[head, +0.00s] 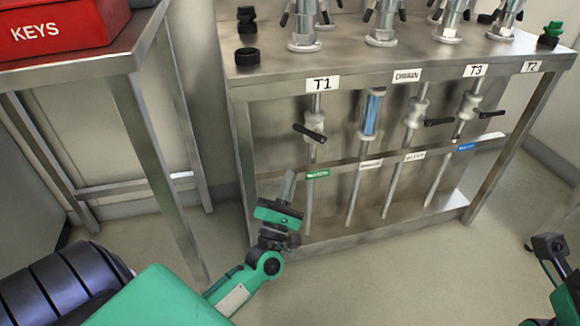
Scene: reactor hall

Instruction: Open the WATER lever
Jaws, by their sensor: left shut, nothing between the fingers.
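Several vertical pipes with valves hang under the steel bench. A black lever (309,133) is on the pipe under the T1 label (322,84). A second black lever (438,122) is on the pipe right of the DRAIN label (407,75), and a third (491,114) is under the T3 label (475,71). Lower tags, one green (318,174) and one blue (465,147), are too small to read, so I cannot tell which lever is WATER. My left gripper (290,185) is shut and empty, below and left of the T1 lever, apart from it. My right gripper (548,245) shows partly at the right edge; its jaws are unclear.
A steel table (120,60) with a red KEYS box (50,30) stands at left. Fittings and black caps (247,56) stand on the bench top. Floor in front of the bench is clear.

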